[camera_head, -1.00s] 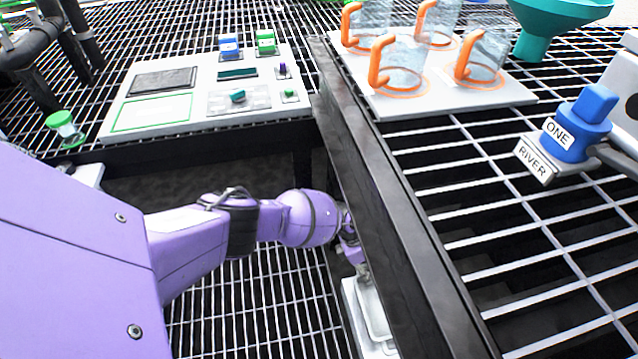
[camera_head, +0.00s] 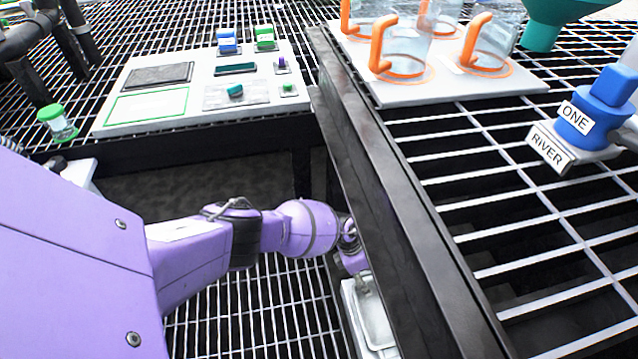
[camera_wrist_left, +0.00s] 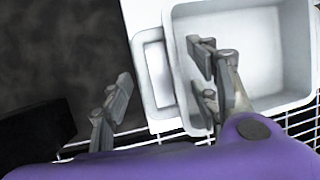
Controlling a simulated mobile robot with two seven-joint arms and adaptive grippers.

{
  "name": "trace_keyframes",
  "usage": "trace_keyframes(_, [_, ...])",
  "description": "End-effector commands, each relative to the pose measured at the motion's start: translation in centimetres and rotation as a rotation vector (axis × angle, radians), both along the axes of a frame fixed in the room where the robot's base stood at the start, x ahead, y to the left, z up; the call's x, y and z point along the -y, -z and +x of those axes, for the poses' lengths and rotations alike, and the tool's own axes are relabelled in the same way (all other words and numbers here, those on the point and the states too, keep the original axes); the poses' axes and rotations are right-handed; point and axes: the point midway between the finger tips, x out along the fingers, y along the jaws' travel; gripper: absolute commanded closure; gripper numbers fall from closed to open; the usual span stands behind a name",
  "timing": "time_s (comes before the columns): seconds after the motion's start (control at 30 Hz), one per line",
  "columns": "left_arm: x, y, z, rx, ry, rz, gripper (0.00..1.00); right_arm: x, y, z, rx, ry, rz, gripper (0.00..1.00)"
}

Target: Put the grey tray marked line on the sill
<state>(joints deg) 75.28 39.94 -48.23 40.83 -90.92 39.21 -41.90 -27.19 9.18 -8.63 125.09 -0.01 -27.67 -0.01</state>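A pale grey-white tray (camera_head: 374,318) sits low at the bottom centre of the head view, left of a dark beam; no marking on it is readable. My left gripper (camera_head: 360,272) is at its far end, partly hidden by my wrist. In the left wrist view the tray (camera_wrist_left: 265,45) is a deep box with a narrow rimmed lip on its left side. The left gripper (camera_wrist_left: 160,66) is open there, one finger over the tray's inside and one left of the lip; I cannot tell if they touch. I cannot identify the sill for sure. My right gripper is out of view.
The dark beam (camera_head: 375,165) runs close along my gripper's right. A white panel (camera_head: 150,77) with small blocks lies at the back left. Orange-handled jugs (camera_head: 405,57) stand on a white board. A blue fitting (camera_head: 588,120) marked ONE and RIVER is at the right.

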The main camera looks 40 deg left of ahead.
Motion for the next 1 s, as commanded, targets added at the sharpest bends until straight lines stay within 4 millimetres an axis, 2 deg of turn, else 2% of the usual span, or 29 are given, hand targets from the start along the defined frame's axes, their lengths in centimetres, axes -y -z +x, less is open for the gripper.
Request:
trace_keyframes(0.27, [0.1,-0.6,0.3,0.004,0.001,-0.001,0.45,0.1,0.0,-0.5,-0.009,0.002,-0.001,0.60])
trace_keyframes(0.37, [-0.4,-1.9,0.1,0.006,0.001,0.000,0.45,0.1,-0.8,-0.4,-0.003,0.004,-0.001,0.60])
trace_keyframes(0.7, [-3.2,-8.7,-1.3,0.007,0.001,0.001,0.45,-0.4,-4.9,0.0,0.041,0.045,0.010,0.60])
trace_keyframes(0.83, [-3.9,-10.3,-1.7,0.005,0.000,0.001,0.45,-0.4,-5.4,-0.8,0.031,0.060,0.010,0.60])
trace_keyframes(1.0, [-4.4,-11.3,-2.1,0.002,0.001,-0.001,0.45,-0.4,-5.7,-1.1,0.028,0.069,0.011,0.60])
